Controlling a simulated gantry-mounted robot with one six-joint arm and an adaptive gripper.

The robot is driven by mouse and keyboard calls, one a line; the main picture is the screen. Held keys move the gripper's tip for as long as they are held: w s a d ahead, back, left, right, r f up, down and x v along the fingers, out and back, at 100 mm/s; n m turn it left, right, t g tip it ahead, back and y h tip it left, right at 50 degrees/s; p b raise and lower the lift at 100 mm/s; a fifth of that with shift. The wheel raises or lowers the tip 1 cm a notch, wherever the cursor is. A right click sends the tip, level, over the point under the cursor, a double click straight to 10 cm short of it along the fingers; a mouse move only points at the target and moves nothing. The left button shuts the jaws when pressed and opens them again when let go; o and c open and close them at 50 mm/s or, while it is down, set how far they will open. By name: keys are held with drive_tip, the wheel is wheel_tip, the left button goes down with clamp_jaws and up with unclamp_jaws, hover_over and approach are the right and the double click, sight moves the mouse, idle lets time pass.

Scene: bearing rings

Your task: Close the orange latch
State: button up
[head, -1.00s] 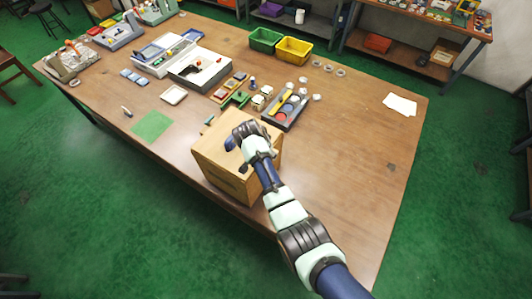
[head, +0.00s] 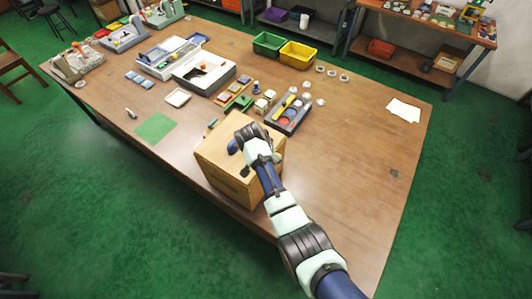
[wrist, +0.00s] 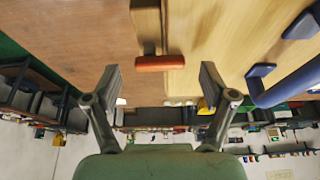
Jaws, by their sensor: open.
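A wooden box (head: 222,168) stands on the near edge of the table. In the wrist view its pale wooden face (wrist: 222,35) fills the upper right. The small orange latch (wrist: 160,63) sits at the end of a wooden strip on the box. My gripper (wrist: 160,78) is open and empty. The latch shows between its two fingertips in the picture, apart from both; the depth gap is hard to judge. A blue handle (wrist: 262,88) on the box is right of the right finger. In the head view my wrist hides the fingers and the latch.
A grey tray with round pieces (head: 289,114) lies behind the box. A green mat (head: 154,128) is to its left. Green (head: 268,44) and yellow (head: 297,55) bins stand at the back. The table's right side is mostly clear, with white paper (head: 404,110).

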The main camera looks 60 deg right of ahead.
drive_tip(key=v, duration=1.1)
drive_tip(key=shift+r, duration=0.1)
